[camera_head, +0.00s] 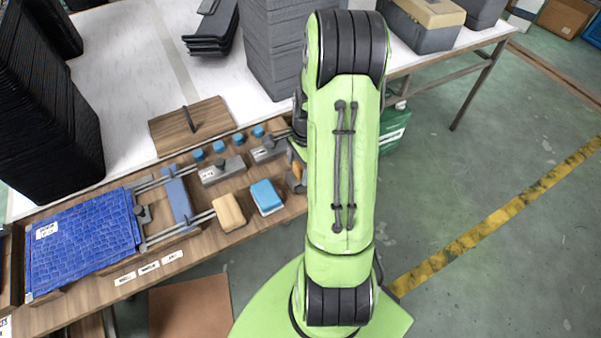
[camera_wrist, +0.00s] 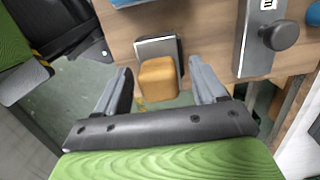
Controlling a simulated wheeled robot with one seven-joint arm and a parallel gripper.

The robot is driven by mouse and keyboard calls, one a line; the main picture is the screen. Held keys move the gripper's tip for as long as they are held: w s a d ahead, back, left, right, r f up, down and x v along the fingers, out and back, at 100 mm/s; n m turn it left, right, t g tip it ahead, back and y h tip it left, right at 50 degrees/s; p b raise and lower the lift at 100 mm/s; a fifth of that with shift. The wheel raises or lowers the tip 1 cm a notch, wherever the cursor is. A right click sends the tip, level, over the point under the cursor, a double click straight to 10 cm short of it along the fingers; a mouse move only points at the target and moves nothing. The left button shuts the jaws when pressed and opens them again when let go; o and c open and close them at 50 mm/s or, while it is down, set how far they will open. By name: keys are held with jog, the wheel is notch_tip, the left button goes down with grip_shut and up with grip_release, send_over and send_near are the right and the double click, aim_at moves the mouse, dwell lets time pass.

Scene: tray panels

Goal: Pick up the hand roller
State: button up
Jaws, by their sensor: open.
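A tool with a tan wooden grip (camera_wrist: 157,80) and a grey metal part (camera_wrist: 157,47) is in the middle of the wrist view; it looks like the hand roller, though its roller shape is not clear. In the head view its orange-tan part (camera_head: 295,160) shows at the edge of my arm, which hides the rest. My gripper (camera_wrist: 160,74) is open, with one finger on each side of the wooden grip. I see gaps between the grip and both fingers.
Beside the tool lie a blue block (camera_head: 267,197) and a tan block (camera_head: 229,212). A grey block with a dark knob (camera_wrist: 279,37) stands to the right in the wrist view. A blue textured panel (camera_head: 85,245) lies at the left of the wooden bench (camera_head: 75,312).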

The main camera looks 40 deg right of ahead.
jog(key=c, duration=1.2)
jog(key=shift+r, duration=0.15)
jog(key=shift+c, duration=0.2)
notch_tip(320, 180, up, 10)
jog(key=p, duration=0.3)
